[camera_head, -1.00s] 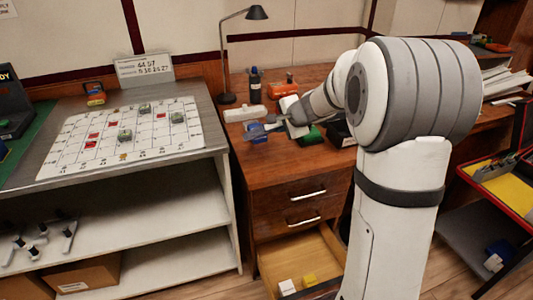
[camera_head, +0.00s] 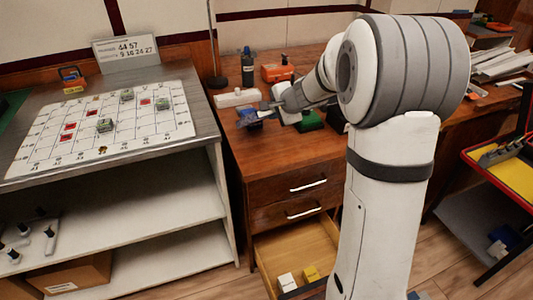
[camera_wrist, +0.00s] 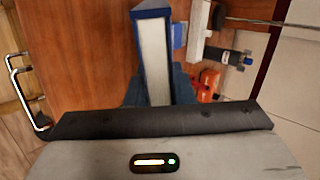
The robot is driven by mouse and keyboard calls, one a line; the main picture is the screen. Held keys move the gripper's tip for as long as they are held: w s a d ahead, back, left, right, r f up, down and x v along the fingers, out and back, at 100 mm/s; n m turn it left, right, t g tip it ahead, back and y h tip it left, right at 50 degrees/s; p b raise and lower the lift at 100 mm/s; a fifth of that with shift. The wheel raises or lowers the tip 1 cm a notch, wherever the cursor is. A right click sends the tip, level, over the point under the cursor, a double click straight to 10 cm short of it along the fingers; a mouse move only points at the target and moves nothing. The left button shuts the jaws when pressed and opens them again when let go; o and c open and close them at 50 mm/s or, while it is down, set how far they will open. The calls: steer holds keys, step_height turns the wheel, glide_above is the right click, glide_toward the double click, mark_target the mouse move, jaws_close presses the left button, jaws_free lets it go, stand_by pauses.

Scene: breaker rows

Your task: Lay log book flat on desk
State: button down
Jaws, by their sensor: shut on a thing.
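The log book (camera_wrist: 153,60) has a blue cover and white page edges. In the wrist view it stands edge-on, pages towards the camera, between the fingers of my gripper (camera_wrist: 157,92). My gripper is shut on it. In the head view my gripper (camera_head: 270,107) and the blue book (camera_head: 253,119) are over the left part of the brown wooden desk (camera_head: 285,160). The book looks upright or tilted, not flat. I cannot tell whether its lower edge touches the desk.
A white bar (camera_head: 237,97), a dark bottle (camera_head: 248,67) and an orange case (camera_head: 277,72) stand behind the book. A green item (camera_head: 310,120) is right of the gripper. The desk front is clear. A lower drawer (camera_head: 312,245) hangs open.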

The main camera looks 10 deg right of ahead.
step_height(320, 180, down, 5)
steer(key=b, duration=0.4)
steer(key=shift+r, duration=0.1)
steer(key=c, duration=1.4)
jaws_free()
steer(key=p+v, duration=0.2)
steer(key=v, duration=0.6)
